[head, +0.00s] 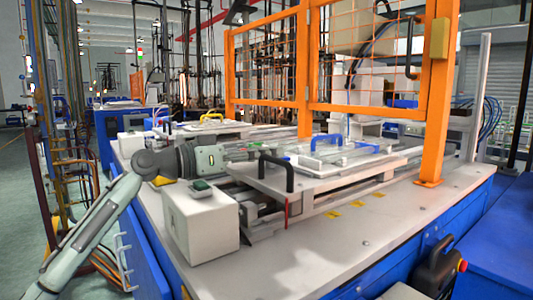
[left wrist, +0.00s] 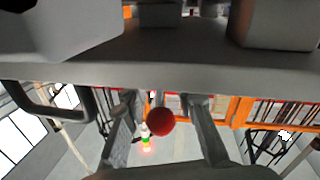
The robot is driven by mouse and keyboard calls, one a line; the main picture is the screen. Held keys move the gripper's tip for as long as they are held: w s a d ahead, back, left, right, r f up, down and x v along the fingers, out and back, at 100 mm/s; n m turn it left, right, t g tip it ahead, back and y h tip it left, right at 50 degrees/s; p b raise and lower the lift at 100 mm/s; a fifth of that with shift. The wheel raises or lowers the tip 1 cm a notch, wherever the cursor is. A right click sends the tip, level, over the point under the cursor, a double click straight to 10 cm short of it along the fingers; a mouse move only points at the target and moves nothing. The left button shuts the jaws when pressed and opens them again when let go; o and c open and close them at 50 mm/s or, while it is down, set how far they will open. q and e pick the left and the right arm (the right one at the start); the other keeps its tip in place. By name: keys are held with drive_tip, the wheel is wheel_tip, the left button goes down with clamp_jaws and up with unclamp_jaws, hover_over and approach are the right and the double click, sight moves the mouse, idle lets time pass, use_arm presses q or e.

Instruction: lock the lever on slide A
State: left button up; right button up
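Slide A is not labelled in view; a slide plate (head: 305,178) with a black handle (head: 275,170) lies near the front of the bench. A thin red upright piece (head: 286,212) shows at its front edge; I cannot tell whether it is the lever. My left gripper (head: 235,152) reaches in from the left, behind the white box, beside the plate; its fingers are hard to make out there. In the left wrist view its two fingers (left wrist: 162,130) are apart, with a red ball knob (left wrist: 161,121) showing between them. Contact with the knob cannot be told. My right gripper is not in view.
A white box (head: 200,225) with a green button stands in front of my left wrist. An orange mesh guard (head: 430,100) rises behind and right of the slides. A second slide with a blue handle (head: 328,140) lies behind. The front bench top (head: 350,235) is clear.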

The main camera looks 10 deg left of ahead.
use_arm(q)
drive_tip(key=v, duration=1.2)
drive_tip(key=shift+o, duration=0.4)
